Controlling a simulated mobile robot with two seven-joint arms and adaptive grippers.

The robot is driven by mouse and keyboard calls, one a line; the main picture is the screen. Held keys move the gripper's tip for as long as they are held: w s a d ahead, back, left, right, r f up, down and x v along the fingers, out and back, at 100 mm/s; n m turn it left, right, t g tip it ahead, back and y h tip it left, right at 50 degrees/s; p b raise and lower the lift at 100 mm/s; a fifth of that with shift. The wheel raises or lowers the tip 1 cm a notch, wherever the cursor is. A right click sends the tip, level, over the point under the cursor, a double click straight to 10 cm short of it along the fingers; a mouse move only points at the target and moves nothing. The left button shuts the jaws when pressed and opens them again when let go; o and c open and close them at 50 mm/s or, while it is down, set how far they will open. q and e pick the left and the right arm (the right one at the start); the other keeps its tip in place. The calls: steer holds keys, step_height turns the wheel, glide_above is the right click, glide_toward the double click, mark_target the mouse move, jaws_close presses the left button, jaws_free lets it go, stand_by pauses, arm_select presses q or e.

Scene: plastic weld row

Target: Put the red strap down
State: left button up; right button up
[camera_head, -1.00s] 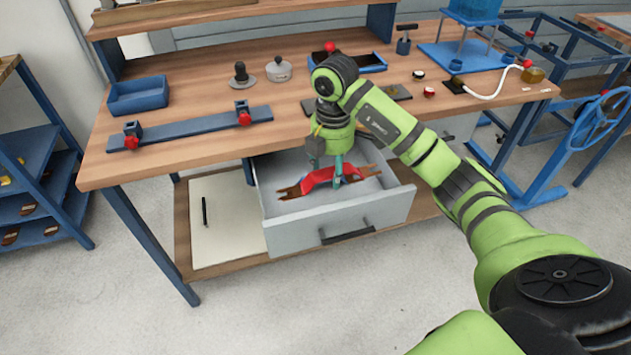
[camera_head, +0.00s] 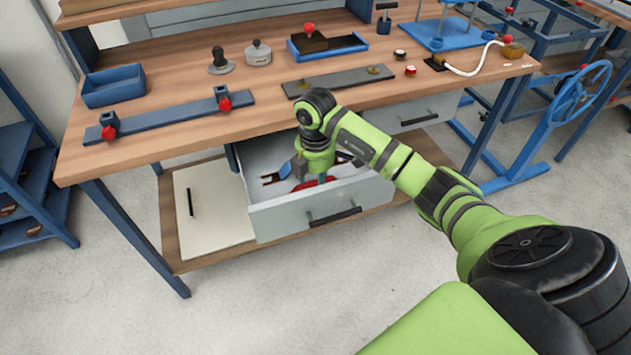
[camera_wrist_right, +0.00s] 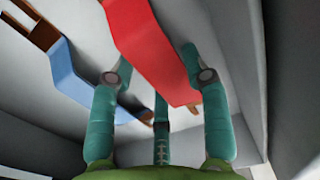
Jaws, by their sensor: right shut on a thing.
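The red strap (camera_head: 309,184) is inside the open drawer (camera_head: 270,222), low and partly hidden behind my gripper and the front wall. In the right wrist view the red strap (camera_wrist_right: 150,45) runs between my fingers. My right gripper (camera_head: 323,178) points down into the drawer and is shut on the strap; its teal fingers also show in the wrist view (camera_wrist_right: 160,80). Whether the strap touches the drawer floor I cannot tell. A blue strap (camera_wrist_right: 75,75) with brown ends lies beside it. My left gripper is not in view.
The wooden bench top (camera_head: 190,135) lies just above and behind the drawer. On it are a blue bar fixture (camera_head: 165,118), a blue bin (camera_head: 114,86) and a grey plate (camera_head: 340,81). The drawer walls stand close around my gripper.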

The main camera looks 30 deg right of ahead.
mark_target(315, 183)
steer(key=shift+f, duration=0.15)
steer(key=o, duration=1.2)
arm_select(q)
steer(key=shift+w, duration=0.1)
arm_select(e)
steer(key=shift+r, duration=0.25)
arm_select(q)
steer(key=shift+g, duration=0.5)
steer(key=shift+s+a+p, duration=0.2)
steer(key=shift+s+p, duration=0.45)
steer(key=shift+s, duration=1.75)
arm_select(e)
steer(key=shift+r, duration=5.95)
